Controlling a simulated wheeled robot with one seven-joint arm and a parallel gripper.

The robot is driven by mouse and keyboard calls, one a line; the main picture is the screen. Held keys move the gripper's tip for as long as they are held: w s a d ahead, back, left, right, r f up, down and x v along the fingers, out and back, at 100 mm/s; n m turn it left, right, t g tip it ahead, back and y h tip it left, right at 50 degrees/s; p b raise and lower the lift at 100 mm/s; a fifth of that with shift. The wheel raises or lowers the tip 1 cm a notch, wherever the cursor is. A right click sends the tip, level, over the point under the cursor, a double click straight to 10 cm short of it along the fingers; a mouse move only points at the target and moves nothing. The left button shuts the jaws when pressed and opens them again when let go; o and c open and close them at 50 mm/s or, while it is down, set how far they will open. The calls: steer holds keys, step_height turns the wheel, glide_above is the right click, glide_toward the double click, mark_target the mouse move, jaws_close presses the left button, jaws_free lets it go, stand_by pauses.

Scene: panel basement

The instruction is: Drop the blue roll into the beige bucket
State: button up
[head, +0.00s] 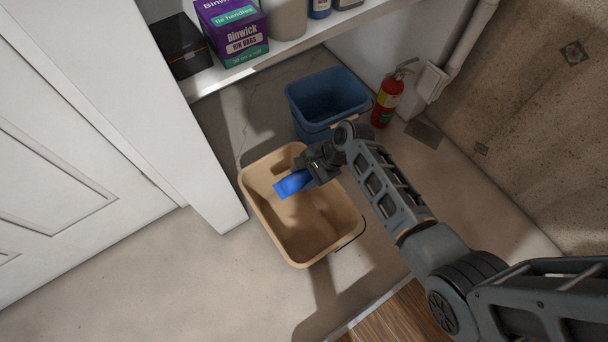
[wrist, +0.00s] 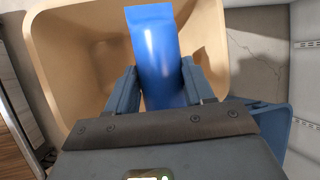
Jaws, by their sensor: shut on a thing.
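The blue roll (head: 293,183) is held in my gripper (head: 314,177), above the opening of the beige bucket. In the wrist view the blue roll (wrist: 156,55) sits between the two fingers of my gripper (wrist: 163,88), with its far end sticking out past them. The beige bucket (head: 330,246) stands on the floor, open at the top, and its inner walls show. Its rim (wrist: 45,75) surrounds much of the roll in the wrist view. The part of the bucket under the gripper is hidden.
A blue bucket (head: 325,97) stands just behind the beige one. A red fire extinguisher (head: 388,98) is to its right by the wall. A white shelf (head: 262,58) holds a purple box (head: 232,28) and other items. A white door (head: 60,170) is at left. Floor in front is clear.

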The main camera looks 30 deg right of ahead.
mark_target(304, 183)
steer(key=shift+f+b, duration=2)
steer(key=shift+f, duration=0.2)
steer(key=o, duration=1.3)
steer(key=shift+c, duration=0.2)
steer(key=p+v, duration=0.3)
steer(key=v, duration=0.5)
steer(key=shift+w+a, duration=0.1)
